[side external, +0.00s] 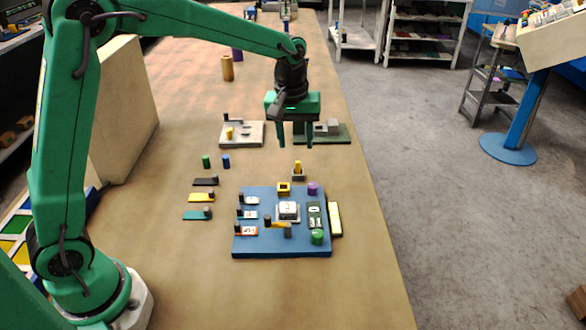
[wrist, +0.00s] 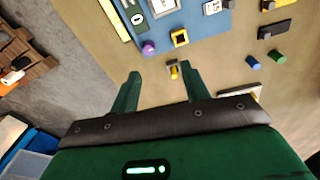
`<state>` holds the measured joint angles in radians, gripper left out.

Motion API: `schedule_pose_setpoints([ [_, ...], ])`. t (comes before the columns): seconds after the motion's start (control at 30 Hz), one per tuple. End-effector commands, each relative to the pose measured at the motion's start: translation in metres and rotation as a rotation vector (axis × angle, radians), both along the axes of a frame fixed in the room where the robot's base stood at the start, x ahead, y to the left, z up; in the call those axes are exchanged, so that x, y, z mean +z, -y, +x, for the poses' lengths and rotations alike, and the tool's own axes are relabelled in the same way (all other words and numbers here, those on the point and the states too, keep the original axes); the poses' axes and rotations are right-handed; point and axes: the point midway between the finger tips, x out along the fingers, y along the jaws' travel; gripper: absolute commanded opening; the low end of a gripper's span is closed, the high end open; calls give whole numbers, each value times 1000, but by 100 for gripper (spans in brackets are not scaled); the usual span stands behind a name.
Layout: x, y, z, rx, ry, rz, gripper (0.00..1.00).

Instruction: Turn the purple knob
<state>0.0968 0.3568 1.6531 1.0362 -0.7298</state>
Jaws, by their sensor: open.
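The purple knob (side external: 313,189) sits at the far right corner of the blue board (side external: 285,251), just above a dark green panel with white markings (side external: 315,210). It also shows in the wrist view as a purple knob (wrist: 148,47) near the board's edge. My gripper (side external: 296,143) hangs above the table, beyond the far edge of the board, fingers pointing down. In the wrist view my gripper (wrist: 161,77) is open and empty, its fingers apart, and the knob lies ahead of them. A small yellow-topped block (wrist: 173,70) shows between the fingers, lower down on the table.
A yellow square piece (side external: 283,188) is left of the knob, and a green knob (side external: 317,237) is at the board's near right. A pale yellow bar (side external: 335,219) lies along the right edge. Loose green (side external: 206,161) and blue (side external: 226,161) cylinders stand left.

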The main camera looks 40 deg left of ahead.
Motion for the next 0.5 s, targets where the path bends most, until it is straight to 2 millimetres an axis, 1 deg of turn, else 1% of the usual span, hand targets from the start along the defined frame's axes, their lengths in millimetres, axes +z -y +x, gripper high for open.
schedule_pose_setpoints([
  [0.03,-12,3,8,19,-19,0,46],
  [0.1,-24,6,18,50,-38,-1,46],
  [0.3,-55,13,39,120,-78,0,46],
  [0.4,-65,16,44,140,-90,1,46],
  [0.5,-69,17,47,150,-95,2,46],
])
